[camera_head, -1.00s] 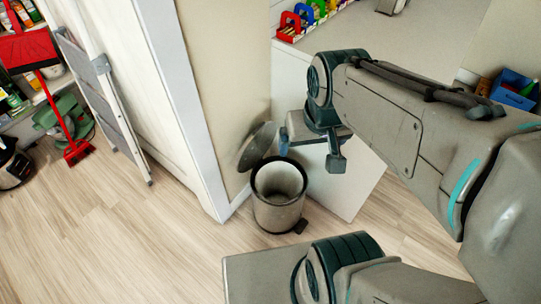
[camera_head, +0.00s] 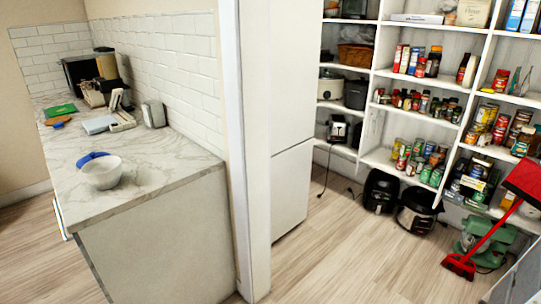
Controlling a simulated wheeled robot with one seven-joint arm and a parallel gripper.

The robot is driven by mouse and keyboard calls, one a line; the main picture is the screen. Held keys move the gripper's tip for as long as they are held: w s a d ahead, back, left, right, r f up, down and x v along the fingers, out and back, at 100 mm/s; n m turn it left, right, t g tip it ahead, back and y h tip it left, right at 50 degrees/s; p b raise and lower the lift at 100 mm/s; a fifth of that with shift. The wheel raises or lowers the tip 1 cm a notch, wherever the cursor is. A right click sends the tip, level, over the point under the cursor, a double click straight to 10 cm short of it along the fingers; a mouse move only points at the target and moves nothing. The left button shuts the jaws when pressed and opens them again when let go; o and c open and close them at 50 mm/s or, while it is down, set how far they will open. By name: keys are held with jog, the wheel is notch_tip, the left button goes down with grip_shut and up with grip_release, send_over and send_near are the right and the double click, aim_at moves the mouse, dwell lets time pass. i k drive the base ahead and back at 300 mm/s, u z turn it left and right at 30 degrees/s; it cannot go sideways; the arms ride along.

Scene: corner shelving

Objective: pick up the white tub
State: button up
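I cannot pick out a thing that is surely the white tub in this view. A white bowl-shaped container (camera_head: 101,173) stands on the marble counter (camera_head: 150,178) at the left, near its front end. A blue item (camera_head: 91,158) lies against or just behind it; I cannot tell whether they touch. My gripper is not in view, so its state is hidden.
White corner shelves (camera_head: 368,158) with jars, cans and boxes fill the right. A white wall end (camera_head: 243,150) divides counter and shelves. Black appliances (camera_head: 380,190) and a red broom (camera_head: 460,265) stand on the floor. The wooden floor (camera_head: 335,265) in front is clear.

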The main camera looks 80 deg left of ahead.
aim_at(103, 174)
jog(key=u, duration=5)
jog(key=i, duration=3.45)
jog(key=z, duration=0.95)
